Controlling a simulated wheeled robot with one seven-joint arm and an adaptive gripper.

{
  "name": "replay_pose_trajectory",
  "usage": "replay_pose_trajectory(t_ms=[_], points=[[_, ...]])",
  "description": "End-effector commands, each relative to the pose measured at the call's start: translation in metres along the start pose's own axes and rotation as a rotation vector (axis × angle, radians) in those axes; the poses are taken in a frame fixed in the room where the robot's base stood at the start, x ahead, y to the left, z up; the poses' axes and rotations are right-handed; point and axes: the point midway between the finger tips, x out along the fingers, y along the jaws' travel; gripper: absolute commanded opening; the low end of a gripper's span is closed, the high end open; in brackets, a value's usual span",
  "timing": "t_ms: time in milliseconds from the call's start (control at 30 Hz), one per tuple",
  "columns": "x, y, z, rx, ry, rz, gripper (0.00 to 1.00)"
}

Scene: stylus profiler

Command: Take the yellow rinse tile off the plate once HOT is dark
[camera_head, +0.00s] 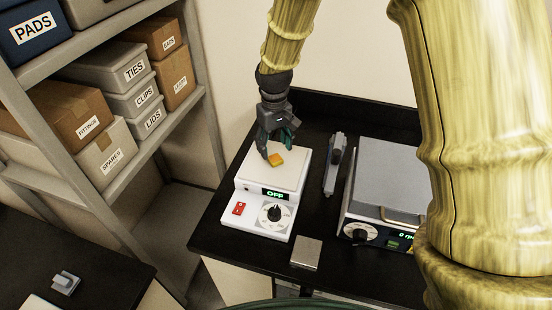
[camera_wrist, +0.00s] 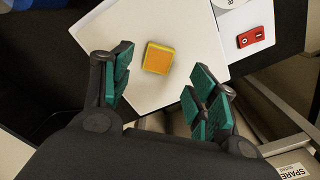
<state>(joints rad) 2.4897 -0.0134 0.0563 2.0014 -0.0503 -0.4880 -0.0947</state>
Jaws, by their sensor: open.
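The yellow rinse tile (camera_head: 276,160) lies on the pale top plate (camera_head: 252,174) of a white hotplate unit (camera_head: 252,216). In the wrist view the tile (camera_wrist: 158,58) shows as a small square with an orange top, between my finger pads but nearer the left one. My gripper (camera_head: 277,147) is open and empty, pointing down over the plate close to the tile; I cannot tell its exact height. The unit's display (camera_head: 275,194) reads OFF in green, and I see no lit HOT sign. Its red switch (camera_head: 239,208) and dial (camera_head: 274,213) are on the front.
A grey-lidded instrument (camera_head: 388,180) reading 0 rpm stands right of the hotplate, with a dark upright tool (camera_head: 335,163) between them. A small grey block (camera_head: 306,253) lies at the bench front. A shelf (camera_head: 180,125) of labelled boxes stands at the left.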

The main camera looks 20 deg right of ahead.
Motion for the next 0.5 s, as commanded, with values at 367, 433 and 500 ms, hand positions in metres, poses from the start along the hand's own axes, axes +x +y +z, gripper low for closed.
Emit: replay_pose_trajectory(t_ms=[367,433,500], points=[[0.033,0.003,0.001,0.0,-0.003,0.0,0.59],[0.039,0.003,0.001,0.0,-0.002,0.0,0.59],[0.043,0.003,0.001,0.001,-0.002,0.0,0.59]])
